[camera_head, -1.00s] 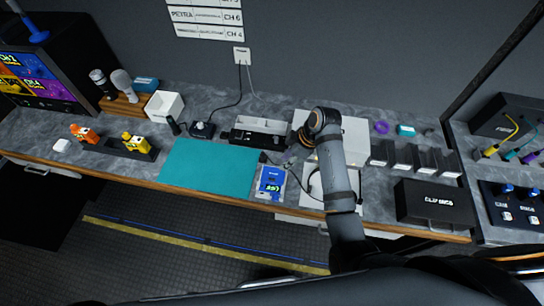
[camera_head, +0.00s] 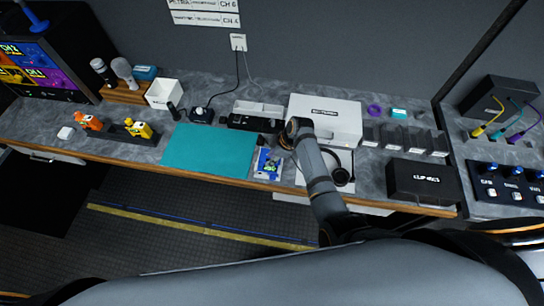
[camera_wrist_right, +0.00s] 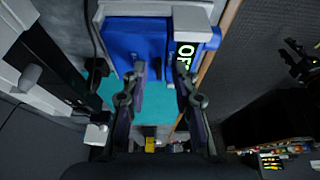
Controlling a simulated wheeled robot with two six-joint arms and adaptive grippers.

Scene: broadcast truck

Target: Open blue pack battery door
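The blue pack (camera_head: 262,163) lies on a pale base at the counter's front edge, right of the teal mat. In the right wrist view the blue pack (camera_wrist_right: 135,40) fills the top, with a label of large letters, partly cut off, on its right side. I cannot tell which panel is the battery door or whether it is open. My right gripper (camera_head: 274,148) is over the pack's right side. In the wrist view its two fingers (camera_wrist_right: 161,70) are apart, overlapping the pack's lower edge; contact is unclear. A dark claw-like shape (camera_wrist_right: 300,65), perhaps my left gripper, shows at the right edge.
The teal mat (camera_head: 208,150) is clear. An orange pack (camera_head: 89,122) and a yellow pack (camera_head: 139,129) stand in a dark holder further left. A white case (camera_head: 327,117) is behind my right arm; a black box (camera_head: 423,180) stands to the right.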

